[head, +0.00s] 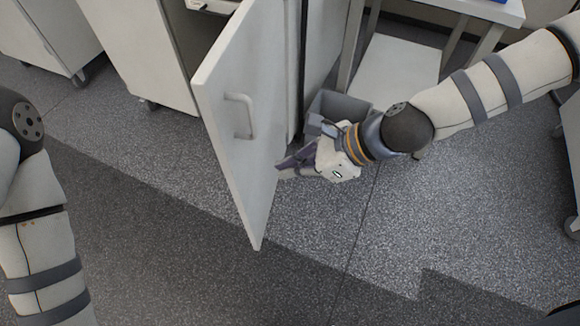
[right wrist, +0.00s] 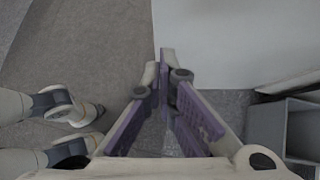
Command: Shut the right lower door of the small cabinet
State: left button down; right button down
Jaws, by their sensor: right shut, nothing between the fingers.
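The cabinet door (head: 236,130) is a white panel with a grey loop handle (head: 240,116). It stands wide open, swung out from the small cabinet (head: 150,45) toward me, with its handle face to the left. My right gripper (head: 284,164) is at the door's right side, the side away from the handle. Its fingers are shut and empty, close to the panel; I cannot tell whether they touch it. In the right wrist view the shut fingertips (right wrist: 163,62) lie by the edge of a pale panel (right wrist: 235,45), probably this door. My left gripper is out of view.
A grey bin (head: 338,108) stands on the floor behind my right gripper, beside the cabinet. A white table (head: 480,8) with a lower shelf (head: 396,70) is at the back right. The speckled floor (head: 170,240) in front of the door is clear.

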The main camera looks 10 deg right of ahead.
aim_at(237, 180)
jog(key=shift+w+a+f+b, duration=0.1)
jog(key=shift+w+a+f, duration=0.5)
jog(key=shift+a, duration=0.6)
jog(key=shift+w+a+f+b, duration=0.1)
jog(key=shift+w+a+f, duration=0.25)
jog(key=shift+a+f, duration=0.65)
jog(key=shift+w+a+f+b, duration=0.1)
jog(key=shift+w+a+f, duration=0.35)
jog(key=shift+a, duration=1)
jog(key=shift+r, duration=0.1)
